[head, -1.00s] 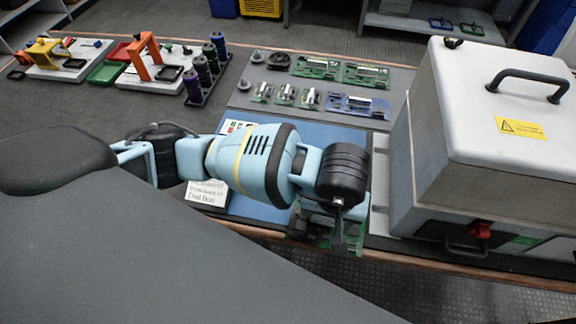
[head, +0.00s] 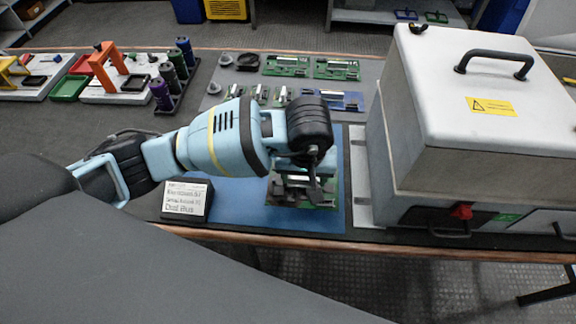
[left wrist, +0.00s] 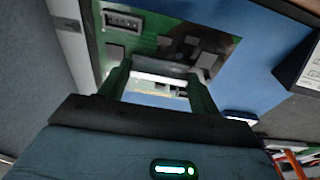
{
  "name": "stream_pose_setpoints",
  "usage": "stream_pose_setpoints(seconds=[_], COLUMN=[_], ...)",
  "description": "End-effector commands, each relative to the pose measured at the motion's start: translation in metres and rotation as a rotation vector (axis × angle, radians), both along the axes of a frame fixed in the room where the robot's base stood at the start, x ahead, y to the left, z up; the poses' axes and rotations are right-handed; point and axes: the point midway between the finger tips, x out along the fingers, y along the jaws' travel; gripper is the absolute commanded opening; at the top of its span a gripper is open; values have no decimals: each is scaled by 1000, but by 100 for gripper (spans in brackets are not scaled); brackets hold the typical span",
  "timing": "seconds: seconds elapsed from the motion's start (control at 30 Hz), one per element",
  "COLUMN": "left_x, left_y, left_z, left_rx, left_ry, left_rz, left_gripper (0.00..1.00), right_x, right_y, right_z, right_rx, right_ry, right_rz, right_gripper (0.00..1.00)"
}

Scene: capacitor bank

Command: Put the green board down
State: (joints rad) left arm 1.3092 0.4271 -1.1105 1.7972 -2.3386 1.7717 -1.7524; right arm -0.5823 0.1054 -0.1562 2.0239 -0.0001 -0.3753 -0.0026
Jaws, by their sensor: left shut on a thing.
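My left gripper (head: 314,180) is shut on the green board (head: 327,198), pointing down at it. The board is dark green with grey and black parts, and my gripper and wrist partly cover it in the head view. It is over the right part of the blue mat (head: 235,212), close to the table's front edge. In the left wrist view the board (left wrist: 170,22) lies beyond the fingers (left wrist: 160,88), with a pale part between them. I cannot tell whether the board touches the mat. My right gripper is not in view.
A large grey case (head: 480,120) with a black handle stands just right of the mat. A white text sign (head: 186,200) stands at the mat's left. Other green boards (head: 287,66) and a blue board (head: 346,101) lie behind. Spools (head: 161,94) and trays stand at far left.

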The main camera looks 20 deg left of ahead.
Motion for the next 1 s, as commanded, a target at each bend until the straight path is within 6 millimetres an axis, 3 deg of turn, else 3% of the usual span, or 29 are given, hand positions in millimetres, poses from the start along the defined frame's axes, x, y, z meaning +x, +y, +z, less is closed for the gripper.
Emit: stream_pose_setpoints(seconds=[0.1, 0.23, 0.63, 0.83, 1.0], left_x=[14, 23, 33, 32, 33], left_y=[20, 31, 45, 45, 45], left_z=[-1, -3, -5, -34, -40], left_rx=[1, 0, 1, -2, -1], left_ry=[-1, -1, -1, 3, -1], left_rz=[5, 1, 3, 0, -1], left_gripper=[37, 37, 37, 37, 37], right_x=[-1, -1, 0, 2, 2], right_y=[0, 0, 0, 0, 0], right_z=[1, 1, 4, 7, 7], right_rx=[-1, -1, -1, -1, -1], right_ry=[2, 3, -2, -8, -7], right_rz=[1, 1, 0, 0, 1], right_gripper=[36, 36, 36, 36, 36])
